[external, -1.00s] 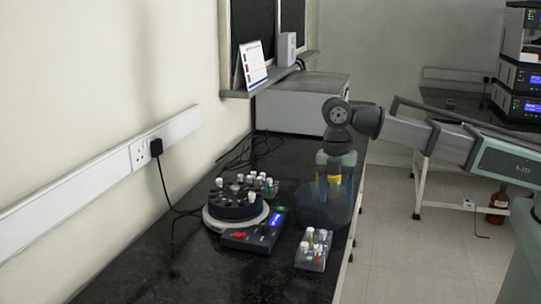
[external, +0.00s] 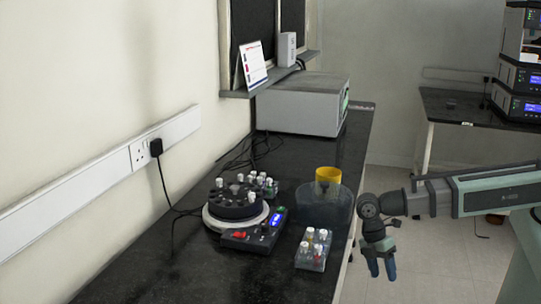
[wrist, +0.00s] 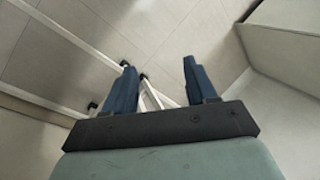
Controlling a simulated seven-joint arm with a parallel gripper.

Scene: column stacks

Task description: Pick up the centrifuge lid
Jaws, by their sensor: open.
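The centrifuge lid is a dark see-through bowl shape (external: 322,209) with a yellow upright grip (external: 328,174) on top. It rests on the black bench near its right edge, behind the tube rack. The centrifuge (external: 236,205) stands uncovered to its left, with white-capped tubes in its dark rotor. My gripper (external: 382,268) hangs off the bench's right side, lower and nearer than the lid, with blue fingers pointing down. In the wrist view its fingers (wrist: 158,68) are apart with nothing between them, above the floor. The lid is not in the wrist view.
A rack of capped tubes (external: 313,250) stands in front of the lid, and a control box (external: 256,233) with a blue display is beside the centrifuge. A grey instrument (external: 300,105) sits at the back. The bench front is clear.

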